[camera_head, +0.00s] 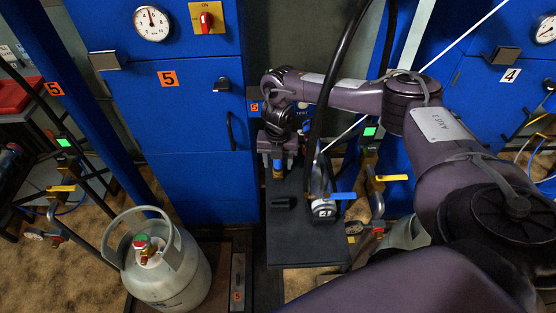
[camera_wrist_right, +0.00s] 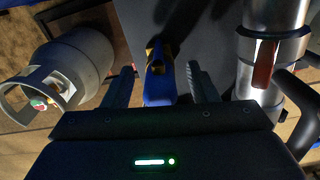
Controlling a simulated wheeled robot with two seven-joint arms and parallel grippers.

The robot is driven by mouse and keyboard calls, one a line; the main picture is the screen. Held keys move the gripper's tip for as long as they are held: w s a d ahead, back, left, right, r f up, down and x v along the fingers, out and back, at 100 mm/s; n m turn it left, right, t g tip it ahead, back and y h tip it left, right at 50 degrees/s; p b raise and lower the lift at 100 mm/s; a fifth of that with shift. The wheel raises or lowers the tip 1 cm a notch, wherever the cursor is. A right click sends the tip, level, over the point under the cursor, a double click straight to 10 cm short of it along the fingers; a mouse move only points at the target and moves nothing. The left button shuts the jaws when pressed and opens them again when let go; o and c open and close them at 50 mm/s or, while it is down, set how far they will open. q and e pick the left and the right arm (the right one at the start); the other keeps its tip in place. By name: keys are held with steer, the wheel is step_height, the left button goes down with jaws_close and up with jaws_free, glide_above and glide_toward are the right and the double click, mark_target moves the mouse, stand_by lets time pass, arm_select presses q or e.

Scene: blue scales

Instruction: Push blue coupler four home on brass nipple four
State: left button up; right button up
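In the head view my right gripper (camera_head: 279,163) points down over a dark grey shelf (camera_head: 300,245), just in front of the blue cabinet. In the right wrist view its two fingers (camera_wrist_right: 162,82) stand apart, with a blue piece with brass-coloured parts (camera_wrist_right: 159,88) between them. Gaps show on both sides of this piece, so it does not look gripped. It may be the blue coupler, but I cannot read a number on it. I cannot make out brass nipple four for certain. My left gripper is not in view.
A silver fitting (camera_head: 323,208) with a blue lever (camera_head: 341,196) stands right of the gripper. A yellow-handled valve (camera_head: 390,178) is further right. A grey gas cylinder (camera_head: 172,278) stands at lower left.

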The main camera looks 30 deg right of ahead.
steer(key=shift+r, duration=0.1)
step_height(320, 180, up, 8)
steer(key=shift+f, duration=0.2)
stand_by(0.3)
stand_by(0.8)
